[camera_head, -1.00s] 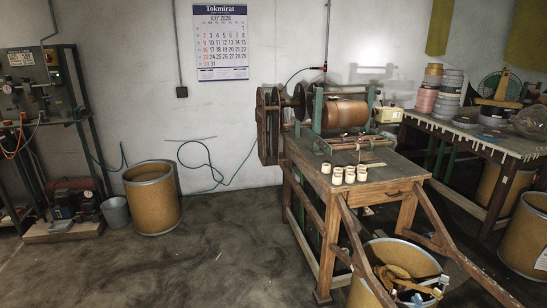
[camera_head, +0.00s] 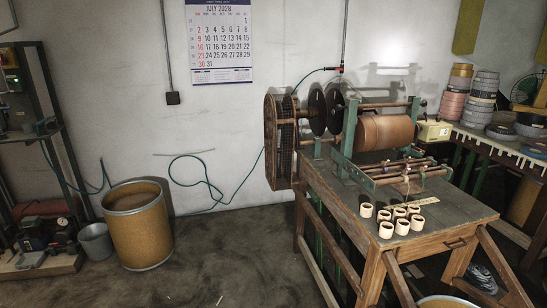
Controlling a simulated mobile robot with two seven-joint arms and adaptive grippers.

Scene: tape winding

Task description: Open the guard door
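The winding machine (camera_head: 384,131) stands on a wooden workbench (camera_head: 347,214) right of centre, with a large brown roll in a green frame. At its left end is a tall, narrow wooden-framed guard with dark mesh (camera_head: 285,141), beside two black discs (camera_head: 317,110). The guard appears upright against the bench's left end; I cannot tell from here which part of it is the door or whether it is open. Neither of my grippers is in view.
Several small tape cores (camera_head: 402,227) sit on the bench's front. A brown drum (camera_head: 139,228) and a grey bucket (camera_head: 96,243) stand on the left. A side table (camera_head: 496,143) with stacked rolls is on the right. The floor between drum and bench is clear.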

